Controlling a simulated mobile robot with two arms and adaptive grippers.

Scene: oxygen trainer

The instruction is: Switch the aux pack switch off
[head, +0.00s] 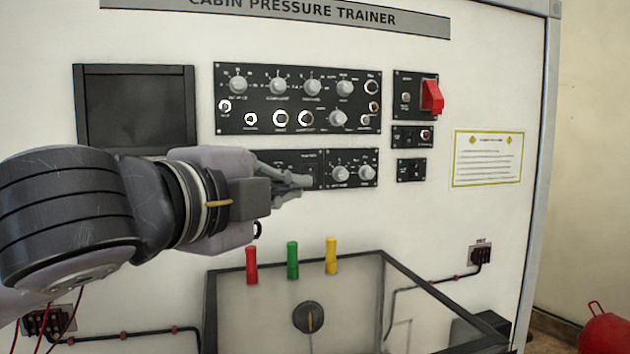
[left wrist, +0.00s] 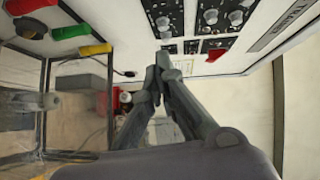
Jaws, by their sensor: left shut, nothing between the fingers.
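My left gripper (head: 306,182) is shut and empty. Its fingertips are in front of the lower black panel (head: 302,157), near that panel's middle. The gripper and arm hide part of its left section. The panel's right section, with grey knobs (head: 340,173), is clear to see. In the left wrist view the closed fingers (left wrist: 160,65) point at the board just below the knob panels. I cannot pick out the aux pack switch by its label, which is too small to read; it may be behind the gripper. I cannot tell whether the fingertips touch the panel. My right gripper is not in view.
A large knob panel (head: 262,127) sits above. A red guarded switch (head: 432,97) and small panels (head: 412,137) are to the right.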

